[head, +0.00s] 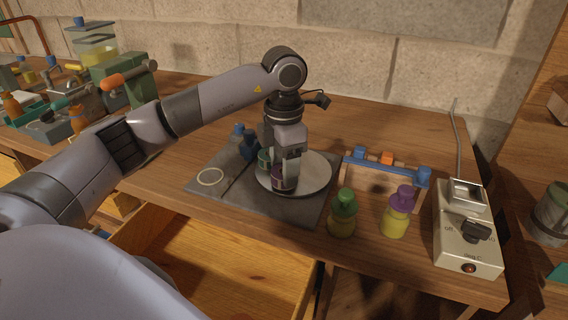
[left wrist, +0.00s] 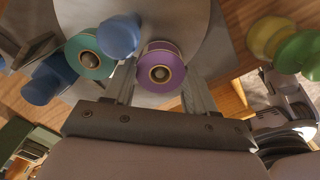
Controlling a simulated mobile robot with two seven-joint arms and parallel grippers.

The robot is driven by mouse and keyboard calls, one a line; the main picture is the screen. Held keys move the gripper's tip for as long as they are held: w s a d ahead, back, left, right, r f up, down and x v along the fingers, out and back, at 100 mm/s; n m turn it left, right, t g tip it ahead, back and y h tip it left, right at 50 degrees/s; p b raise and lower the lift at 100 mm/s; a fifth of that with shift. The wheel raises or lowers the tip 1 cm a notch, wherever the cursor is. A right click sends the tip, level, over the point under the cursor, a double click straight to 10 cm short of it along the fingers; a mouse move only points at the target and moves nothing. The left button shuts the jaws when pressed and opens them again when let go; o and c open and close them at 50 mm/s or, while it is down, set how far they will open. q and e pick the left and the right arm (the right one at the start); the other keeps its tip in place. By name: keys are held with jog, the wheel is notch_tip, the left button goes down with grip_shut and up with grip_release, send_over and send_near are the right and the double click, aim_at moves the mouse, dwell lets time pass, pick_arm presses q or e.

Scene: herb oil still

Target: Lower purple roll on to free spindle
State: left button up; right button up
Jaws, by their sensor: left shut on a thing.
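The purple roll (head: 281,178) is between the fingers of my left gripper (head: 284,176), upright, over the near part of the pale round plate (head: 318,173). In the left wrist view, I look down on the purple roll (left wrist: 161,57) with my left gripper (left wrist: 160,88) shut on its sides. A small grey round shape shows inside its core; I cannot tell how far a spindle reaches into it. A teal roll (left wrist: 91,64) stands on the plate beside it, also seen in the head view (head: 263,158). The roll's underside is hidden. My right gripper is not in view.
A blue knob (left wrist: 119,35) stands close to both rolls. Blue bottles (head: 249,148) are left of the plate. Green-capped (head: 342,222) and purple-capped (head: 397,220) bottles, a low rack (head: 390,169) and a switch box (head: 467,240) stand to the right. An open drawer (head: 215,268) is below.

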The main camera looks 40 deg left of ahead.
pick_arm(q)
jog(key=shift+f+b, duration=0.3)
jog(key=shift+f, duration=0.15)
dwell(0.3)
jog(key=o, duration=1.1)
jog(key=shift+o, duration=0.2)
jog(key=shift+c, duration=0.5)
jog(key=shift+r, duration=0.1)
jog(key=shift+r+p, duration=2.8)
jog(key=shift+r, duration=0.7)
jog(key=shift+f, duration=0.1)
